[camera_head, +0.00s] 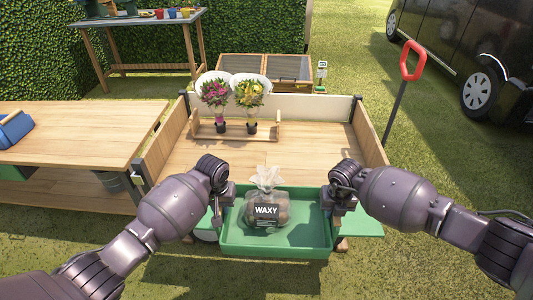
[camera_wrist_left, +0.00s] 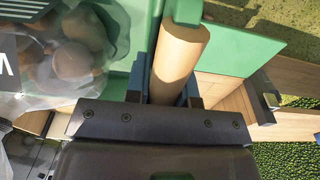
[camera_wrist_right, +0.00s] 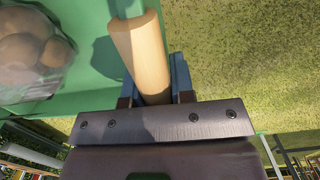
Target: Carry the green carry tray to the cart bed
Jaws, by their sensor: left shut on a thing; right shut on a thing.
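The green carry tray (camera_head: 275,246) is in front of me at the near edge of the cart bed (camera_head: 290,162). A clear bag labelled WAXY (camera_head: 267,211) with round brown things stands in the tray. My left gripper (camera_head: 222,208) is shut on the tray's left wooden handle, which shows in the left wrist view (camera_wrist_left: 178,62). My right gripper (camera_head: 336,205) is shut on the tray's right wooden handle, seen in the right wrist view (camera_wrist_right: 142,58). The near edge of the cart bed is partly hidden behind the tray.
Two wrapped bouquets (camera_head: 232,92) stand in a wooden rack (camera_head: 208,130) at the back of the bed. The bed's middle is clear. Side boards (camera_head: 368,138) edge it. A wooden table (camera_head: 75,135) stands left; a red-handled tool (camera_head: 411,62) rises at right.

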